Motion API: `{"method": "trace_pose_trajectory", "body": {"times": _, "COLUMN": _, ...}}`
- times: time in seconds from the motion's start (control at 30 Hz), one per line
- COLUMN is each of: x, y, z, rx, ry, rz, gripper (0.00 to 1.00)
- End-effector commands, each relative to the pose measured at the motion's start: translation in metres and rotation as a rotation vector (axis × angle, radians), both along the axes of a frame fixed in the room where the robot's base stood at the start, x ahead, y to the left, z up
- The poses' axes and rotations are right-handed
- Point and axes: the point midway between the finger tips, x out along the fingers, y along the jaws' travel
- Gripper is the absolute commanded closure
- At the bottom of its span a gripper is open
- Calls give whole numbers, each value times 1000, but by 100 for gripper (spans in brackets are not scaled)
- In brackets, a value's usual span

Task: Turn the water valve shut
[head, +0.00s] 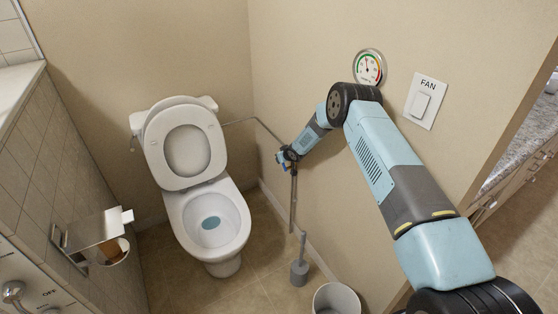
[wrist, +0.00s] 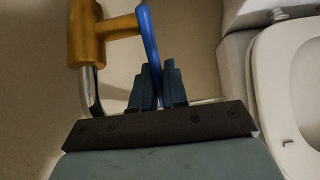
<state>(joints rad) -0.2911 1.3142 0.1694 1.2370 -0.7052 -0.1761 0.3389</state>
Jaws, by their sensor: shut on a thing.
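The water valve has a brass body (wrist: 88,38) and a blue handle (wrist: 149,50), seen close in the wrist view. The brass body is fixed to a chrome pipe (wrist: 93,92) by the wall. My gripper (wrist: 158,78) is shut on the blue handle, whose lower end sits between the two dark fingers. In the head view my gripper (head: 286,158) reaches the pipework on the wall right of the toilet. The valve is mostly hidden there by my gripper, with only a little blue showing.
The toilet (head: 206,215) stands left of the valve with its lid up. A toilet brush (head: 299,270) and a bin (head: 336,299) stand on the floor below my arm. A gauge (head: 369,67) and a fan switch (head: 424,102) are on the right wall.

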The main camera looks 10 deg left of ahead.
Motion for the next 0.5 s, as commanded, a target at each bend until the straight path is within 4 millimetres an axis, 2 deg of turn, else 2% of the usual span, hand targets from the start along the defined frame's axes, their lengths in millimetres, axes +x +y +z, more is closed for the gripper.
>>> {"method": "trace_pose_trajectory", "body": {"times": 0.17, "x": 0, "y": -1, "z": 0, "rx": 1, "ry": 0, "rz": -1, "gripper": 100}}
{"method": "trace_pose_trajectory", "body": {"times": 0.2, "x": 0, "y": -1, "z": 0, "rx": 1, "ry": 0, "rz": -1, "gripper": 84}}
{"method": "trace_pose_trajectory", "body": {"times": 0.4, "x": 0, "y": -1, "z": 0, "rx": 1, "ry": 0, "rz": -1, "gripper": 66}}
{"method": "trace_pose_trajectory", "body": {"times": 0.5, "x": 0, "y": -1, "z": 0, "rx": 1, "ry": 0, "rz": -1, "gripper": 66}}
